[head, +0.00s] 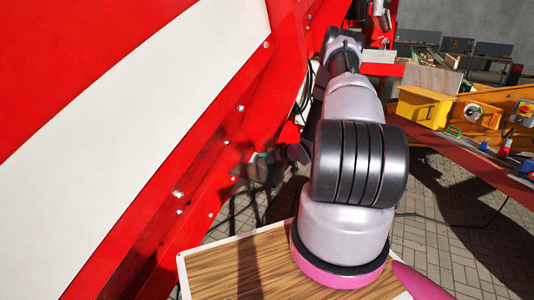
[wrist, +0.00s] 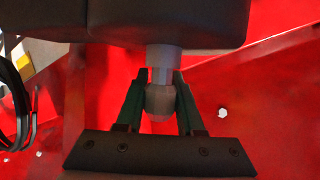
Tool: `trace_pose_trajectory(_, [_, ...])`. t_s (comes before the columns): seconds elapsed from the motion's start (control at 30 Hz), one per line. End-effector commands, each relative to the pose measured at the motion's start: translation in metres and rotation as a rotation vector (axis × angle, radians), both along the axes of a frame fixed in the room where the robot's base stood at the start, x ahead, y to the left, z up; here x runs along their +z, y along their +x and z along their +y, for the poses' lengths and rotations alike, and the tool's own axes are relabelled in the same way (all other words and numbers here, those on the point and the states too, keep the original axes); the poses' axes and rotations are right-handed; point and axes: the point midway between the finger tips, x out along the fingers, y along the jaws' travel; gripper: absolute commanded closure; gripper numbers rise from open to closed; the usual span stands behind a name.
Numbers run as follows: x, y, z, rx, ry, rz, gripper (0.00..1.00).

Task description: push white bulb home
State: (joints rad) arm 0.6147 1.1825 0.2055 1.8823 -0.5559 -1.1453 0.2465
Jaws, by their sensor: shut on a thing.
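The white bulb (wrist: 160,103) appears pale grey in the wrist view, with a rounded body and a narrower neck. My gripper (wrist: 162,82) has its dark green fingers shut on it from both sides. The bulb's neck points up the picture to a grey round collar (wrist: 164,56) under a dark housing (wrist: 165,20). The neck lines up with the collar and looks to meet it; how deep it sits I cannot tell. In the head view my gripper (head: 262,167) is small and dark beside the red machine, and the bulb cannot be made out there.
A red machine side (head: 215,150) with bolts and a white stripe runs along the left. Black cables (wrist: 22,100) hang at the left in the wrist view. A wooden board (head: 240,268) lies below my arm. Yellow boxes (head: 424,106) stand on a red beam at right.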

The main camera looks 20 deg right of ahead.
Motion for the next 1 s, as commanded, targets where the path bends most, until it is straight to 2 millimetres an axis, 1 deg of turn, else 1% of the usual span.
trace_pose_trajectory(0.57, [-0.015,0.0,0.0,0.0,0.001,0.0,1.0])
trace_pose_trajectory(0.6, [-0.014,0.0,0.0,0.0,0.001,0.0,0.48])
trace_pose_trajectory(0.63, [-0.014,0.0,0.0,0.0,0.001,0.0,0.37])
trace_pose_trajectory(0.67, [-0.014,0.0,0.0,0.0,0.001,0.0,0.28])
trace_pose_trajectory(1.0, [-0.013,-0.002,-0.001,-0.001,0.001,0.0,0.28])
